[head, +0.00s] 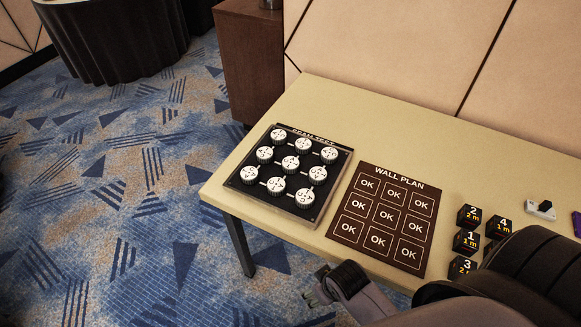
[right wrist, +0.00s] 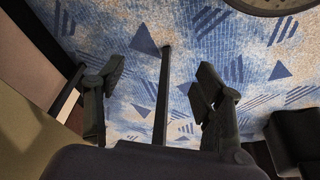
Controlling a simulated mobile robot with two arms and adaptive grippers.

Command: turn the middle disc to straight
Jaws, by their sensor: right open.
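A black square board (head: 318,207) lies on the tan table with white discs in three rows of three. The middle disc (head: 290,163) sits at the board's centre; its dark markings are too small for me to tell its exact turn. My right gripper (head: 317,286) is open and empty in front of the table's front edge, below and apart from the board. In the right wrist view its two spread fingers (right wrist: 160,76) have only carpet and a table leg behind them. My left gripper is not in view.
A brown wall plan card (head: 347,229) with OK squares lies right of the board. Several black numbered cubes (head: 466,241) and a small white switch-like piece (head: 541,210) are farther right. The table (head: 375,122) is bare behind the board and card.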

